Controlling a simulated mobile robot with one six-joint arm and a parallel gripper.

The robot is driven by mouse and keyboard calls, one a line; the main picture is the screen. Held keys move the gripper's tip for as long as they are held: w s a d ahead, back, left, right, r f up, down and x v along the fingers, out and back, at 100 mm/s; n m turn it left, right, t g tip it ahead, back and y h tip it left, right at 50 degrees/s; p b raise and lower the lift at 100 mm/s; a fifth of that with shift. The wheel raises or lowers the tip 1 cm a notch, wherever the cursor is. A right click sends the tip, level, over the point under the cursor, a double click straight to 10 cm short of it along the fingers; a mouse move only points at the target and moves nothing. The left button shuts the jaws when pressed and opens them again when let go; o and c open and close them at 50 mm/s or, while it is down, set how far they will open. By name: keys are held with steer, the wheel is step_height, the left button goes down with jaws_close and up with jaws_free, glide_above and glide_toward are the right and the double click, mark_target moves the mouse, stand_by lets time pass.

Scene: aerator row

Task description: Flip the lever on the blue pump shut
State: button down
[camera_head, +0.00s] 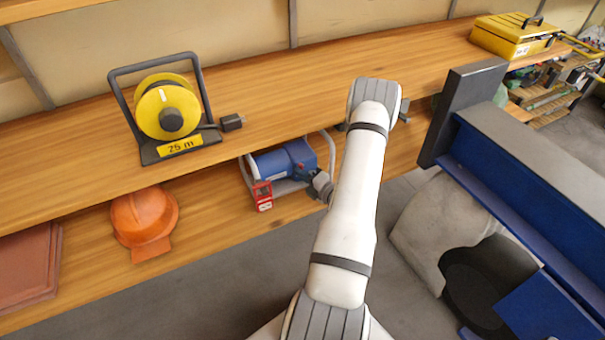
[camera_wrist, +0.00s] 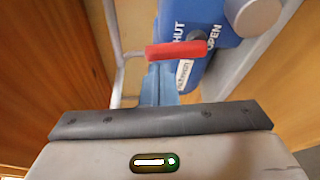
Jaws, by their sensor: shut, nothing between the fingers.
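The blue pump (camera_head: 283,160) lies on the lower wooden shelf, partly behind my arm in the head view. In the wrist view its blue body (camera_wrist: 196,18) fills the top middle, with SHUT and OPEN lettering on it. A red lever (camera_wrist: 176,50) lies crosswise below the lettering, its free end to the left. My gripper (camera_wrist: 158,88) is shut and empty, just below the lever in the wrist view. I cannot tell whether it touches the lever.
A pale tubular frame surrounds the pump, and a red tag (camera_head: 263,195) is at its front. An orange helmet (camera_head: 144,217) sits left on the lower shelf. A yellow cable reel (camera_head: 168,108) stands on the shelf above. A blue and grey structure (camera_head: 530,150) stands right.

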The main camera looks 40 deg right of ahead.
steer(key=s+a+p, duration=0.1)
steer(key=s+a, duration=0.1)
steer(key=s, duration=0.7)
steer(key=shift+s+a+p, duration=0.15)
steer(key=shift+a+p, duration=0.05)
steer(key=shift+p, duration=0.2)
steer(key=shift+f, duration=0.1)
